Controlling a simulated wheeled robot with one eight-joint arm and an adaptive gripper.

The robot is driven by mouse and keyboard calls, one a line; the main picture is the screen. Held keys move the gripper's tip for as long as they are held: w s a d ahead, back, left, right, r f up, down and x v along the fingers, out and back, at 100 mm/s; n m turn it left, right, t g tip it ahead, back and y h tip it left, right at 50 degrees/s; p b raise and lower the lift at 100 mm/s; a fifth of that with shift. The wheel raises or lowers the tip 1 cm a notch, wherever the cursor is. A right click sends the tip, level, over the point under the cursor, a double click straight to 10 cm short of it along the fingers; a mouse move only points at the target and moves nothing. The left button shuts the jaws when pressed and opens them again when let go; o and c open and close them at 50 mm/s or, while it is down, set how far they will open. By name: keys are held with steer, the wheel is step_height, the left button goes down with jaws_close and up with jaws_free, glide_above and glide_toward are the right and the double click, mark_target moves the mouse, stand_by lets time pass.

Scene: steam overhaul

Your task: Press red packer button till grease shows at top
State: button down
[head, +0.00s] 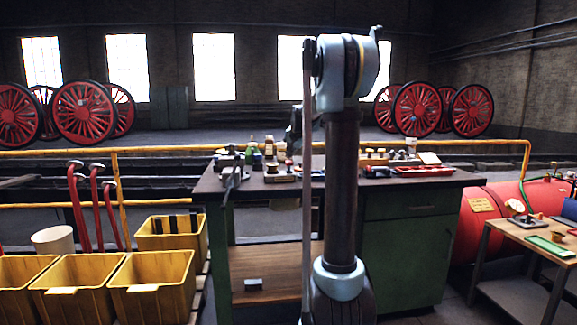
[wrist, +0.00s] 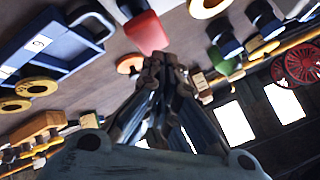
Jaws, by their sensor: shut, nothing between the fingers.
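My gripper (wrist: 165,64) is shut and empty in the wrist view, its fingertips together over the workbench top. A red block-like piece (wrist: 147,33) shows just beyond the fingertips; I cannot tell for sure whether it is the packer's button. A small orange-rimmed disc (wrist: 130,64) lies just left of the fingertips. I cannot tell whether the fingertips touch either. In the head view, small fittings with a red-topped piece (head: 289,164) stand on the bench (head: 415,183) left of my arm. The packer's top and any grease cannot be made out.
A blue tray with a number label (wrist: 38,45) and brass rings (wrist: 36,86) lie left in the wrist view. Bottles (wrist: 225,40) stand to the right. In the head view, a red tray (head: 425,171) lies right of my arm; yellow bins (head: 152,285) stand at left.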

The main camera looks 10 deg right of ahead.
mark_target(291, 161)
steer(key=shift+f, duration=0.1)
steer(key=shift+f, duration=0.25)
steer(key=shift+f, duration=1)
stand_by(1.5)
steer(key=shift+r, duration=1.4)
steer(key=shift+r, duration=0.1)
steer(key=shift+r, duration=2.4)
